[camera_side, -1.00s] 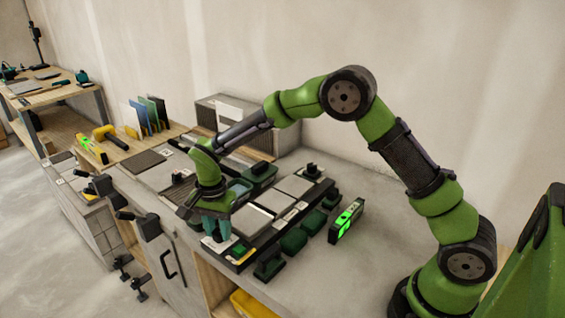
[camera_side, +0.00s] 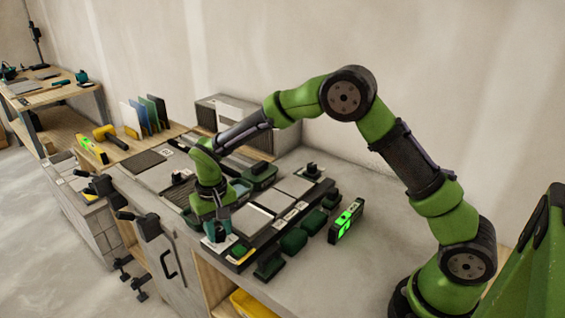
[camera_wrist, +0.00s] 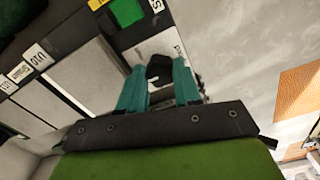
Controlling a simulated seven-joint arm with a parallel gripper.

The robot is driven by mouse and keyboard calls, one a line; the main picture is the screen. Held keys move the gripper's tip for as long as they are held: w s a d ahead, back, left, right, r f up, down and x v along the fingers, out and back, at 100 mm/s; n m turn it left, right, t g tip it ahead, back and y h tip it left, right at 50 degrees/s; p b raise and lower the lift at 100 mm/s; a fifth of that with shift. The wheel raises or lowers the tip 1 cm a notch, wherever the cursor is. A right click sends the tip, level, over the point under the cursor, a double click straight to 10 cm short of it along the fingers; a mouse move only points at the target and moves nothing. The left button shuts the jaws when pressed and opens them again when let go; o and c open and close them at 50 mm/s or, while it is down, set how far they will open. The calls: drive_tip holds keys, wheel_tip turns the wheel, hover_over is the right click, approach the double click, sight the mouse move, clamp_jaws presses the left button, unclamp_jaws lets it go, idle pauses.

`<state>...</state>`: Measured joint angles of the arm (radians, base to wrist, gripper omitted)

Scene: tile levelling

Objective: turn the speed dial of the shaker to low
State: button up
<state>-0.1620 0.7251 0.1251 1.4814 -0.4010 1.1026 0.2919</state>
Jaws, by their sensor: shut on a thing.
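My gripper (camera_side: 217,236) points down at the front left corner of the black-framed shaker (camera_side: 262,240). In the wrist view its two teal fingers (camera_wrist: 160,84) are closed on both sides of a black knob, the speed dial (camera_wrist: 158,68). The dial stands on a pale plate (camera_wrist: 150,46) with a partly readable label beside it. In the side view the fingers hide the dial. The mark that the dial points at cannot be read.
A bright green square (camera_wrist: 126,11) lies near the dial. Grey tiles (camera_wrist: 85,72) fill the frame beside it. Dark green blocks (camera_side: 293,240) line the near edge, and a device with a lit green face (camera_side: 346,220) stands right.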

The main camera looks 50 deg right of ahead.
sight(219, 231)
drive_tip(key=n, duration=0.6)
drive_tip(key=shift+n, duration=0.3)
drive_tip(key=n, duration=0.5)
drive_tip(key=shift+n, duration=0.4)
drive_tip(key=o, duration=1.1)
drive_tip(key=shift+c, duration=0.2)
drive_tip(key=shift+r, duration=0.15)
wheel_tip(219, 231, up, 17)
drive_tip(key=shift+f, duration=0.2)
